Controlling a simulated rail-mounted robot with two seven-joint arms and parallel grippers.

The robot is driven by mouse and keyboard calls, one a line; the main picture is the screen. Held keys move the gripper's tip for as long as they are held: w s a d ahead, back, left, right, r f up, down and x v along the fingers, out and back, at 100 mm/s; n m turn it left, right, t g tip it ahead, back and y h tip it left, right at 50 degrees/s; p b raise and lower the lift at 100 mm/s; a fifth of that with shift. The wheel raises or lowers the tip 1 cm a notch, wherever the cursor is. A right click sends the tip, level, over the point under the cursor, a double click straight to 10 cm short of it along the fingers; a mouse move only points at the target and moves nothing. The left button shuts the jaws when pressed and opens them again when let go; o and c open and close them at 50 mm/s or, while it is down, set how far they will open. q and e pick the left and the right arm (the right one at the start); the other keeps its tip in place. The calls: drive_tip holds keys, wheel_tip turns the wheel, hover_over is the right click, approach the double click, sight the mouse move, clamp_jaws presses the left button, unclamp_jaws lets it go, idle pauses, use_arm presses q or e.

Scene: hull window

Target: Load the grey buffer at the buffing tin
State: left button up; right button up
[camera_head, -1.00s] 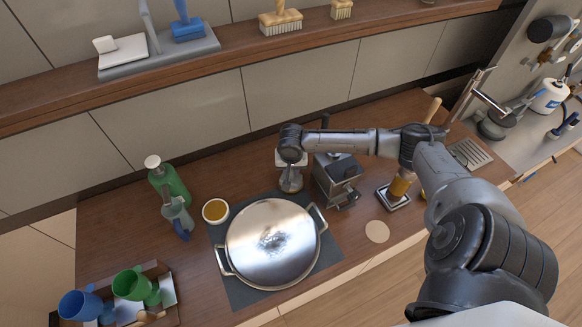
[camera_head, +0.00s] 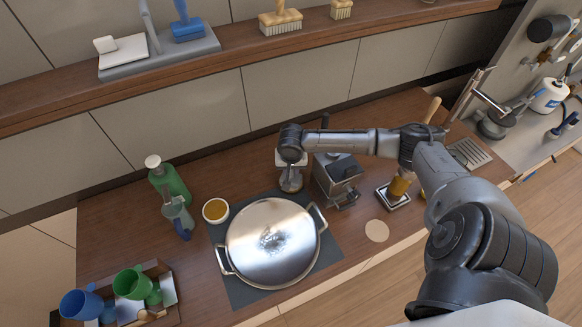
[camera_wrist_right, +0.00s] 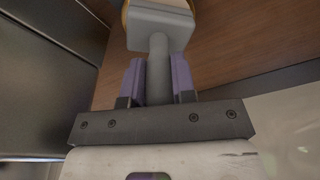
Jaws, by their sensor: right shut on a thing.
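My right gripper (camera_wrist_right: 158,72) is shut on the grey handle of the grey buffer (camera_wrist_right: 160,28), between its purple fingers. The buffer's block lies beyond the fingertips, with a thin yellowish edge showing behind it. In the head view the gripper (camera_head: 291,163) hangs over the counter behind the large steel lid, with the grey buffer (camera_head: 291,182) below it, low over the counter; whether it touches anything is unclear. A small round tin (camera_head: 215,211) with amber contents, which looks like the buffing tin, stands to the left, apart from the gripper. My left gripper is not in view.
The round steel lid (camera_head: 272,240) with side handles lies on a dark mat (camera_head: 245,293). A dark metal box-shaped device (camera_head: 338,178) stands close right of the gripper. A green bottle (camera_head: 168,178) and grey sprayer (camera_head: 178,214) stand left. A wooden-handled tool (camera_head: 398,190) rests at right.

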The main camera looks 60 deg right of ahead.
idle(0.4)
drive_tip(key=shift+p, duration=0.3)
idle(0.4)
drive_tip(key=shift+f, duration=0.15)
idle(0.8)
idle(0.4)
drive_tip(key=shift+p, duration=0.4)
wheel_tip(320, 180, up, 5)
drive_tip(key=p, duration=0.5)
drive_tip(key=shift+f+p, duration=0.15)
drive_tip(key=shift+p, duration=0.15)
wheel_tip(320, 180, up, 2)
drive_tip(key=p, duration=0.2)
drive_tip(key=shift+p, duration=0.3)
drive_tip(key=shift+r+p, duration=0.25)
drive_tip(key=shift+p, duration=0.15)
